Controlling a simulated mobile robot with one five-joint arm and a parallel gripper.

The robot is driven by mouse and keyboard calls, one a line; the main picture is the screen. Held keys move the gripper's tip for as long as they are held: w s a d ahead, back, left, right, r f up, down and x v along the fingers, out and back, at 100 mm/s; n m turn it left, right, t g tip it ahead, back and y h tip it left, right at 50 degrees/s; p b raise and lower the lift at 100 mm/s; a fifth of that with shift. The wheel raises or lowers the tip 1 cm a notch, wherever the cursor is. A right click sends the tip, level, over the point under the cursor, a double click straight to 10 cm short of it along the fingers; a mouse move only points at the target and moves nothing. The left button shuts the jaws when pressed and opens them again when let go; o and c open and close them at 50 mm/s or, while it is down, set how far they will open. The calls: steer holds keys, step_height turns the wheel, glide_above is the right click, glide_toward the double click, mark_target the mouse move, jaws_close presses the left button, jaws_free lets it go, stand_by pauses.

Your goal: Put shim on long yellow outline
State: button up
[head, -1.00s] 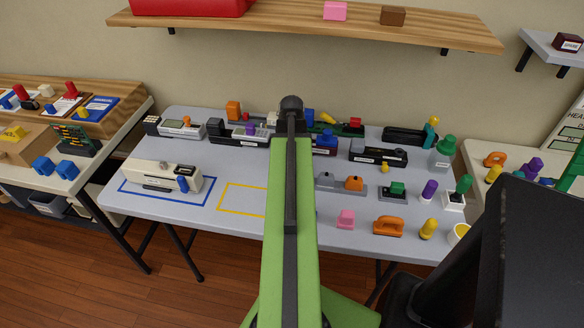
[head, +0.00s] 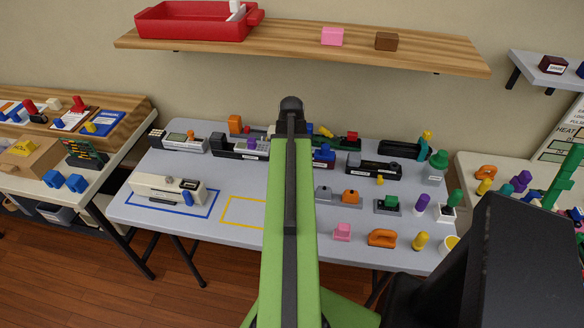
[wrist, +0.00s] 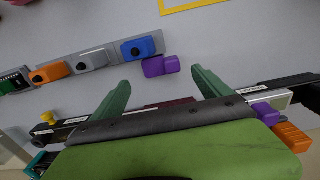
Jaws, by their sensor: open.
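The long yellow outline (head: 224,212) is drawn on the grey table, its right part hidden by my arm. A corner of it shows at the top of the wrist view (wrist: 192,8). No object is readably marked as the shim, so I cannot tell which one it is. My gripper (wrist: 160,82) shows in the wrist view with its two green fingers spread and nothing held. A small purple piece (wrist: 160,66) lies ahead, between the fingertips in the picture, beside a blue block (wrist: 143,46) on a grey plate. In the head view my arm hides the gripper.
A cream device (head: 165,186) stands in the blue outline (head: 140,202), left of the yellow one. Dark labelled devices (head: 374,168) line the table's back. A pink block (head: 342,232) and an orange handle (head: 382,238) lie near the front. A wooden shelf (head: 290,48) hangs above.

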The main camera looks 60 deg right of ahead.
step_height(320, 180, up, 6)
steer(key=p, duration=0.4)
steer(key=shift+f, duration=0.15)
steer(key=w+a+n, duration=0.5)
steer(key=w+a, duration=0.7)
steer(key=a, duration=0.4)
steer(key=w+a+n, duration=0.5)
steer(key=w+a, duration=0.7)
steer(key=a, duration=0.4)
steer(key=w+a+n, duration=0.2)
steer(key=a+n, duration=0.2)
steer(key=a, duration=1.4)
steer(key=shift+a+n, duration=0.3)
steer(key=shift+o, duration=0.5)
steer(key=shift+d, duration=0.1)
